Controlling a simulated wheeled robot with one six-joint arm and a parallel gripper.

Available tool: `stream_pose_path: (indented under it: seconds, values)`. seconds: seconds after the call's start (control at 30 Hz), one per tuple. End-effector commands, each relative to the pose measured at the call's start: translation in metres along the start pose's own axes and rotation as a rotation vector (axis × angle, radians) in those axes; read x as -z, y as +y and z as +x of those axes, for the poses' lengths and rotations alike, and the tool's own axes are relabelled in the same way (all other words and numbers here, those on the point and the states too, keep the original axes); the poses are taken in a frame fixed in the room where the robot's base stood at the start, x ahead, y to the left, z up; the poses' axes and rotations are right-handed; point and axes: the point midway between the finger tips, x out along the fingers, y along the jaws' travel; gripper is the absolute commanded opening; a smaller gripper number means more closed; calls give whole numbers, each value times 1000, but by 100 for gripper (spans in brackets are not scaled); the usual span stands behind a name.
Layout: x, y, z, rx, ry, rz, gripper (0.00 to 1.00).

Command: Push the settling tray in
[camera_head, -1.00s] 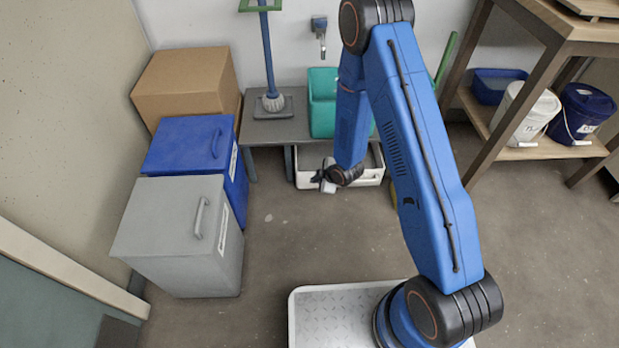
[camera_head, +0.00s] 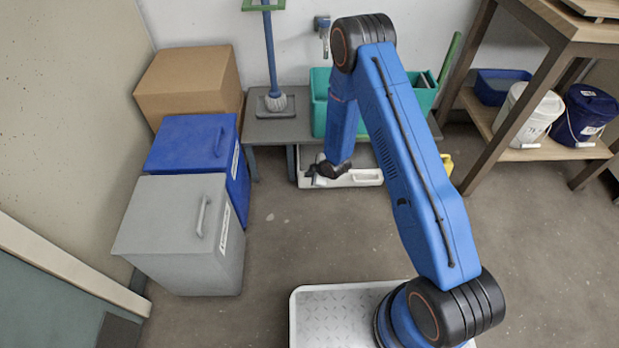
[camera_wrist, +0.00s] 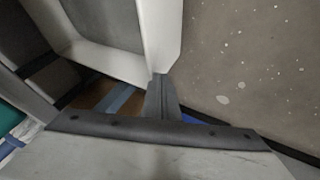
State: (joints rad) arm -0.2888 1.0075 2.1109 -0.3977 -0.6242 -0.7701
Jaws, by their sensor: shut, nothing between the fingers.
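The settling tray (camera_head: 366,180) is a shallow white tray low down under the grey bench, its front wall facing the room. In the wrist view its white rim (camera_wrist: 158,35) and grey floor (camera_wrist: 88,28) fill the upper left. My gripper (camera_head: 314,174) is at the tray's front left part, partly hidden by my wrist in the head view. In the wrist view my gripper (camera_wrist: 161,92) is shut and empty, its tips meeting the end of the white rim. I cannot tell whether they touch it. The tray's back is hidden by the bench and my arm.
The grey bench (camera_head: 268,130) carries a teal tub (camera_head: 319,100) above the tray. A blue bin (camera_head: 186,145) and a grey bin (camera_head: 172,222) stand at the left. A wooden shelf (camera_head: 535,154) with buckets stands at the right. The floor in front is clear.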

Motion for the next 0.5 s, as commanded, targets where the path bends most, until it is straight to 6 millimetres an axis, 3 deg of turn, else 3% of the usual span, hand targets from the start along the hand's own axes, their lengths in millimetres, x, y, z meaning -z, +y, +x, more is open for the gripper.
stream_pose_path:
  seconds: [0.3, 0.5]
  values:
    - [0, 3, 2, 0, 0, 0, 0]
    - [0, 38, 20, -4, 2, 1, 0]
